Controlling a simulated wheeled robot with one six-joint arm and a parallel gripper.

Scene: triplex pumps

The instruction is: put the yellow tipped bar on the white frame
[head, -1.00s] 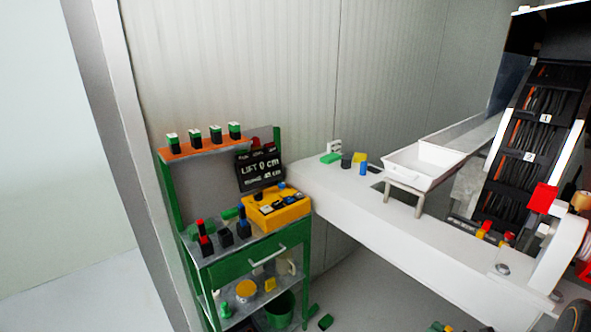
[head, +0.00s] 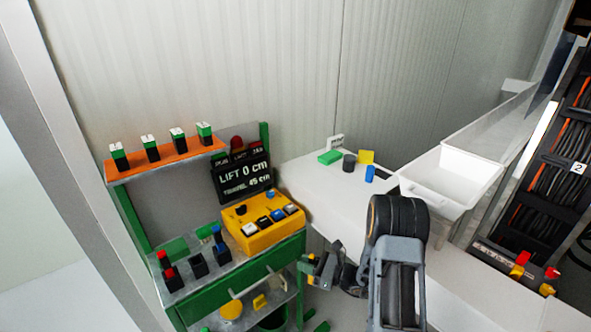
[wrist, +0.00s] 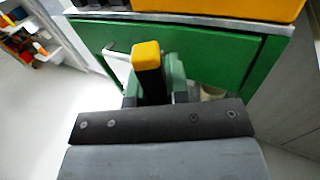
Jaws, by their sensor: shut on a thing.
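The yellow tipped bar (wrist: 148,62) stands up in the wrist view, with a yellow cap on a dark body. My gripper (wrist: 154,92) is shut on the bar, and its jaws hide the bar's lower part. In the head view my gripper (head: 318,268) is in front of the right end of the green cart, below the yellow button box. A small upright white frame (head: 336,142) stands at the back of the white bench by the wall, well above and apart from my gripper in the picture.
The yellow button box (head: 263,221) sits on the green cart (head: 235,280), close to my gripper. A green block (head: 329,157), a dark cylinder (head: 349,162), a yellow block (head: 366,156) and a blue cylinder (head: 370,173) stand near the frame. A white tray (head: 450,180) is further right.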

